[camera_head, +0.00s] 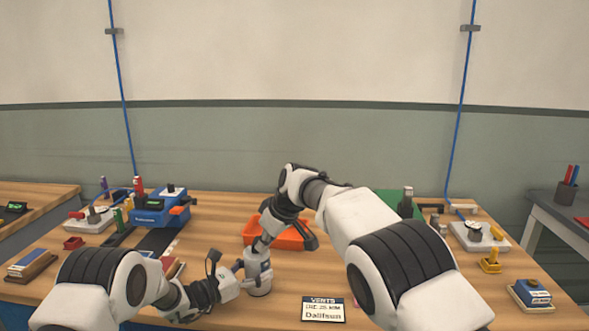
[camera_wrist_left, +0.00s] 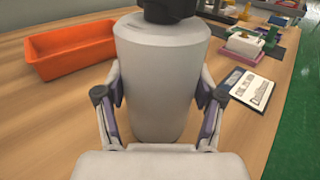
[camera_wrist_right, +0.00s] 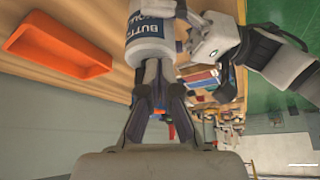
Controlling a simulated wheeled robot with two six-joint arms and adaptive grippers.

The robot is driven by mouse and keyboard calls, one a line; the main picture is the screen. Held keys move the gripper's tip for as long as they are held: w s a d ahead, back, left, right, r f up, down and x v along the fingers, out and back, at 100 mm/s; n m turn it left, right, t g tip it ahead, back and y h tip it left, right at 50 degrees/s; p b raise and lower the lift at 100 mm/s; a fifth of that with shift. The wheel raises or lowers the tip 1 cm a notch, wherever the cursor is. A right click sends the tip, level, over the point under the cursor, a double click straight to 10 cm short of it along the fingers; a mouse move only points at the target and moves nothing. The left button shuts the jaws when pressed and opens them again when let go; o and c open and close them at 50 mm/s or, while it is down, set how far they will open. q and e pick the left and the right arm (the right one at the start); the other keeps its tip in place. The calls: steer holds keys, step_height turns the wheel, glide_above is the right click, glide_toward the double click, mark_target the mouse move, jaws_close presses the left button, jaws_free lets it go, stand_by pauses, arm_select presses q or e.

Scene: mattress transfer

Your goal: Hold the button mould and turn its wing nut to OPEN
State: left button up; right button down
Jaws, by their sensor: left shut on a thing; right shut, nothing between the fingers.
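The button mould (camera_head: 258,284) is a grey cylinder upright on the wooden table. My left gripper (camera_head: 246,272) is shut around its sides. In the left wrist view the mould (camera_wrist_left: 155,75) stands between the two fingers, with a dark part at its top, cut by the frame edge. My right gripper (camera_head: 262,248) comes down from above and is at the mould's top. In the right wrist view its fingers (camera_wrist_right: 160,68) are shut and empty, close to the mould (camera_wrist_right: 148,50) with its blue label. The wing nut is not clearly visible, and I cannot tell whether the fingers touch it.
An orange tray (camera_head: 300,240) lies just behind the mould. A card (camera_head: 323,310) lies to the front right. A blue device (camera_head: 160,208) stands back left, and a grey fixture (camera_head: 478,236) stands at right. My right forearm covers the table's middle right.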

steer(key=shift+w+a, duration=0.1)
steer(key=shift+w, duration=0.1)
stand_by(0.3)
steer(key=shift+w+d, duration=0.25)
steer(key=shift+w+d, duration=0.35)
steer(key=shift+w, duration=0.25)
steer(key=shift+d, duration=0.1)
stand_by(0.5)
steer(key=shift+s+d, duration=0.15)
steer(key=shift+d, duration=0.15)
